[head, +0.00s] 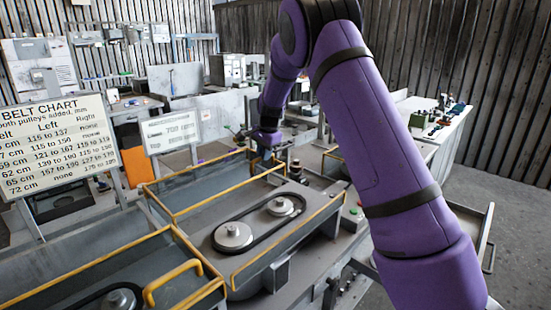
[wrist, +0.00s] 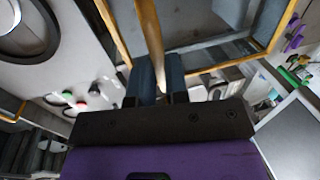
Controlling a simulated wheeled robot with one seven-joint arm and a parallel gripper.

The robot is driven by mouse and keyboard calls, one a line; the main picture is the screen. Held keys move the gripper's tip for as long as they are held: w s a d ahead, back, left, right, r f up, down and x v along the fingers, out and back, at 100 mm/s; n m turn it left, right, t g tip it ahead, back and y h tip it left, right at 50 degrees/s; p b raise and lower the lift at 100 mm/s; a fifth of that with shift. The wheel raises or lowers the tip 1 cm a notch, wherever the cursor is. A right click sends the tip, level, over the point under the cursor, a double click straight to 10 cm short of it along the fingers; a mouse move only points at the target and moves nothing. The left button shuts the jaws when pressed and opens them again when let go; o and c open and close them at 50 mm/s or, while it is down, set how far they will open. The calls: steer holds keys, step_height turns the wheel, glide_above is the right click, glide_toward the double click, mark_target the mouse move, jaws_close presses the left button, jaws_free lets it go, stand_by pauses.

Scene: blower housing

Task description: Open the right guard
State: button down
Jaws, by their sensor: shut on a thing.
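The yellow-edged grey guard (head: 205,187) shows in the head view as a tray-like shape behind the two pulleys. A belt (head: 258,222) runs around these pulleys, which are uncovered. My gripper (head: 265,152) is at the far end of this guard, partly hidden by my arm. In the wrist view my gripper (wrist: 160,85) is shut on a yellow handle bar (wrist: 150,35), which passes between the fingers. The yellow-edged guard frame (wrist: 243,52) also shows there. A large round pulley (wrist: 28,28) is at the upper left of the wrist view.
Another guard with a yellow handle (head: 172,282) is at the lower left. A belt chart (head: 58,145) and a smaller sign (head: 172,130) stand at the left. My arm covers much of the right side. Open floor (head: 515,215) lies at the far right.

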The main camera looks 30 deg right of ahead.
steer(key=shift+w+a, duration=0.2)
steer(key=shift+w, duration=0.25)
steer(key=shift+r, duration=0.1)
steer(key=c, duration=1.1)
jaws_free()
steer(key=shift+w, duration=0.15)
steer(key=shift+s+d+r, duration=0.1)
steer(key=shift+s+r, duration=0.25)
steer(key=shift+r, duration=1.4)
steer(key=shift+s+d+r, duration=0.15)
steer(key=shift+s+r, duration=0.2)
steer(key=shift+r, duration=1.35)
steer(key=shift+s+d+r, duration=0.1)
steer(key=shift+s+r, duration=0.25)
steer(key=shift+r, duration=1.4)
